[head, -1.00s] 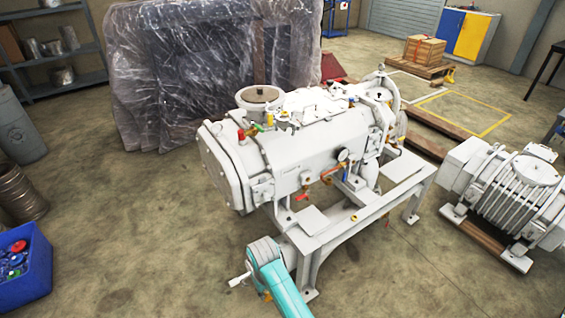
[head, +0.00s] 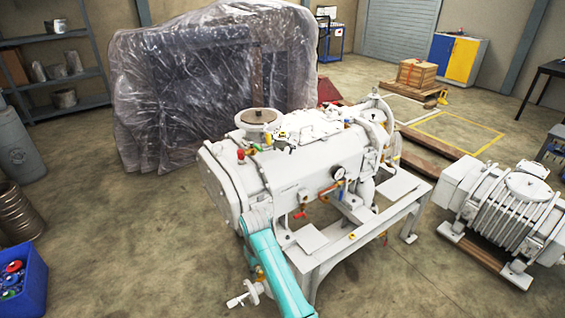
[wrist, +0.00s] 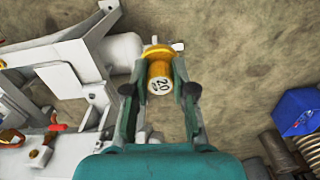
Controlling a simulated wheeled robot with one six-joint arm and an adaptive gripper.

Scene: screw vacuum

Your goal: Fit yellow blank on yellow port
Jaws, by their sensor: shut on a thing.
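A yellow blank (wrist: 160,78), a short cylinder with "20" on its pale end face, is held between the two fingers of my gripper (wrist: 158,88) in the wrist view. A wider golden rim (wrist: 158,51) shows at its far end. The blank hangs in front of bare floor, close to a white pipe end of the machine. In the head view my teal arm (head: 280,275) reaches up in front of the white screw vacuum machine (head: 310,175); I cannot make out the fingers there. I cannot tell for sure which fitting is the yellow port.
The machine's white frame (wrist: 75,55) is close on the left in the wrist view. A blue bin (head: 22,285) of coloured parts and metal drums (head: 18,210) stand at left. A second machine (head: 505,205) is at right. Floor is open between bin and machine.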

